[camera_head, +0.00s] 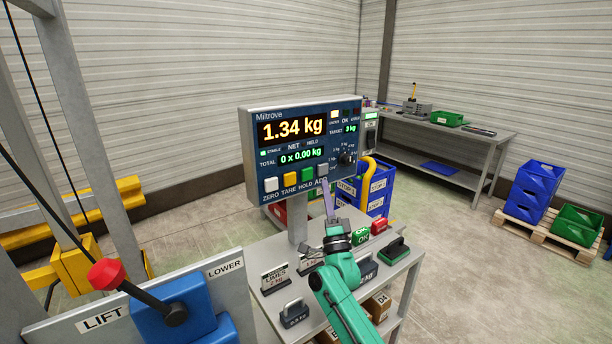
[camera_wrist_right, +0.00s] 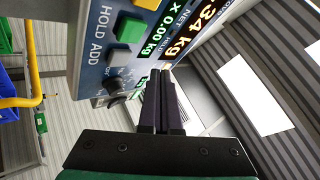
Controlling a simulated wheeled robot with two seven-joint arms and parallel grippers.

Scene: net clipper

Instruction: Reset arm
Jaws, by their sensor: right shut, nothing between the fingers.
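My right arm (camera_head: 342,295) is green and reaches up from the bottom of the head view. Its right gripper (camera_head: 327,188) is shut and empty, pointing up just below the grey ADD button (camera_head: 322,171) of the scale display (camera_head: 250,140). In the right wrist view, the dark fingers (camera_wrist_right: 160,75) are together beside the panel, near the ADD button (camera_wrist_right: 118,55). I cannot tell whether they touch it. The display reads 1.34 kg, total 0 x 0.00 kg. My left gripper is not in view.
A grey table (camera_head: 255,252) below the display holds a green block (camera_head: 392,250), a red block (camera_head: 379,227) and small weights. A blue lever box (camera_head: 170,310) with a red knob (camera_head: 105,274) stands front left. Blue crates (camera_head: 380,192) stand behind the table.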

